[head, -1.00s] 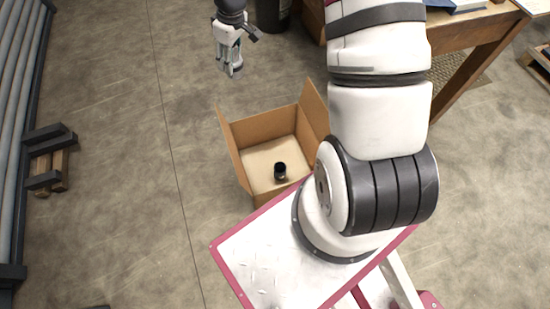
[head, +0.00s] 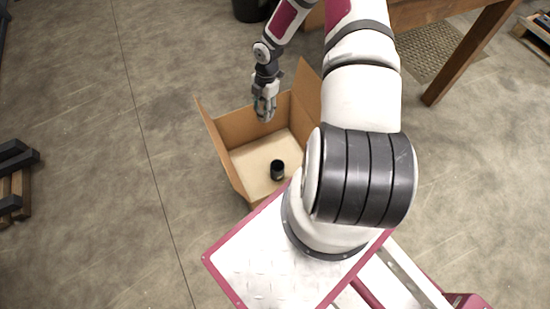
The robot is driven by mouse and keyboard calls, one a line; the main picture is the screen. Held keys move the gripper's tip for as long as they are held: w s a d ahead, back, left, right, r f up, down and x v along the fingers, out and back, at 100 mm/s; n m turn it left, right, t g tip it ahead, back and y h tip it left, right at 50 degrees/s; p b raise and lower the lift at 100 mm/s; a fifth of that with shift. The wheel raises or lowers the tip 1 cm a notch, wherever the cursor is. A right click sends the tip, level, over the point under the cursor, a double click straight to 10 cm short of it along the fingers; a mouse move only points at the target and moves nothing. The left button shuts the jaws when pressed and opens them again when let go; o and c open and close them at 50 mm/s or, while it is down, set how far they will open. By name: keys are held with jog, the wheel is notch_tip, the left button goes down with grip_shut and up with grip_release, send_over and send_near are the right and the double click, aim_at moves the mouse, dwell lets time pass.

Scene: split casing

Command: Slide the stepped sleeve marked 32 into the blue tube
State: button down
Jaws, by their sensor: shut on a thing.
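My gripper (head: 265,112) is over the far side of an open cardboard box, pointing down. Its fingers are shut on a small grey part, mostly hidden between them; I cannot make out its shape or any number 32. A short dark cylinder (head: 277,171) stands on the floor of the box, below and slightly right of my gripper and apart from it. It looks black, with a round top; I can make out no marking on it. I see nothing clearly blue that I can name as the tube.
The cardboard box (head: 228,172) has raised flaps around it, one tall at the back right. A wooden table (head: 455,75) stands at the upper right, with a mat under it. A dark bin (head: 250,8) is at the top. A wooden stand is at the left edge. Floor left of the box is clear.

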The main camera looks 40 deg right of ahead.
jog(key=s+f+n+b, duration=0.2)
jog(key=f+n+b, duration=0.1)
jog(key=f, duration=0.6)
jog(key=s+f+n+b, duration=0.2)
jog(key=f+b, duration=0.4)
jog(key=f, duration=0.4)
jog(key=s+f+n+g+b, duration=0.1)
jog(key=s+f+n+b, duration=0.2)
jog(key=f, duration=0.7)
jog(key=shift+s+n+h+b, duration=0.3)
jog(key=shift+s+b, duration=0.2)
jog(key=shift+b, duration=0.2)
jog(key=shift+f+b, duration=0.25)
jog(key=shift+b, duration=0.35)
jog(key=shift+f+b, duration=1)
jog(key=shift+f, duration=0.15)
jog(key=shift+f, duration=0.1)
jog(key=c, duration=0.8)
grip_release()
